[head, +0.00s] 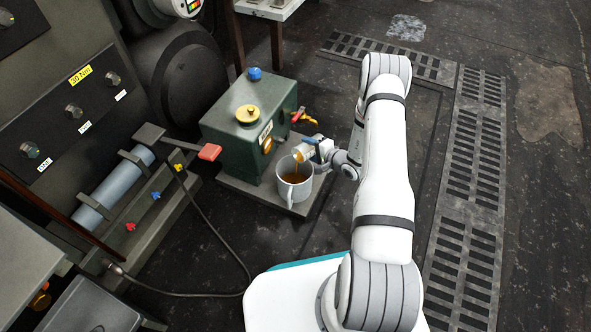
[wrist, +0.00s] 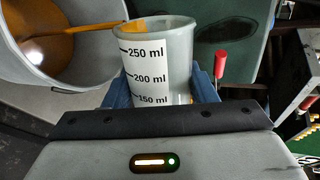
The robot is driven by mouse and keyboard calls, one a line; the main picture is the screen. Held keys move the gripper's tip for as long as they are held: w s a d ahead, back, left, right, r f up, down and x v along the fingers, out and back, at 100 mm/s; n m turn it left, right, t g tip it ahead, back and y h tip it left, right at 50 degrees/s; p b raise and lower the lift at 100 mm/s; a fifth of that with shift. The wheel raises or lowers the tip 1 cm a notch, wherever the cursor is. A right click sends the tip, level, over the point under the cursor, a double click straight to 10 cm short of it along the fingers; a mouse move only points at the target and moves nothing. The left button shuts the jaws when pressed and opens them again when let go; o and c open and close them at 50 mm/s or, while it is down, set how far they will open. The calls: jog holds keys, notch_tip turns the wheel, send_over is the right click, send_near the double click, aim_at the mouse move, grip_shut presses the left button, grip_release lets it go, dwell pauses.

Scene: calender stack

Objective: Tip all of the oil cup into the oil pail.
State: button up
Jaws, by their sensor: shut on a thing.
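The oil cup (head: 299,154), a small pale cup, is held tilted by my gripper (head: 315,150) above the oil pail. In the wrist view the cup (wrist: 176,92) shows 250, 200 and 150 ml marks between the blue fingers of my gripper (wrist: 163,88). The oil pail (head: 293,192) is a grey pail with a handle, standing upright on a plinth. Amber oil runs in a thin stream from the cup's rim into the pail, and amber oil shows inside it. The pail's open mouth (wrist: 40,76) is at the left in the wrist view. Oil also shows at the cup's rim; how much is inside is hidden.
A green tank (head: 236,122) with a yellow cap and a blue knob stands just left of the pail. Red and yellow valve handles (head: 303,118) stick out behind the cup. A black cable (head: 215,232) lies on the floor at left. Open floor and grating lie to the right.

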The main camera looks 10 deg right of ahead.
jog(key=shift+s+a+f+n+b, duration=0.1)
jog(key=shift+f+n+b, duration=0.15)
jog(key=shift+n+b, duration=0.2)
dwell(0.6)
jog(key=shift+s+a+r+n+t+h+b, duration=0.1)
jog(key=shift+a+r+n+t+h+b, duration=0.15)
jog(key=shift+r+n+t+h+b, duration=0.25)
dwell(0.8)
jog(key=shift+d+f+p, duration=0.1)
jog(key=shift+p, duration=0.2)
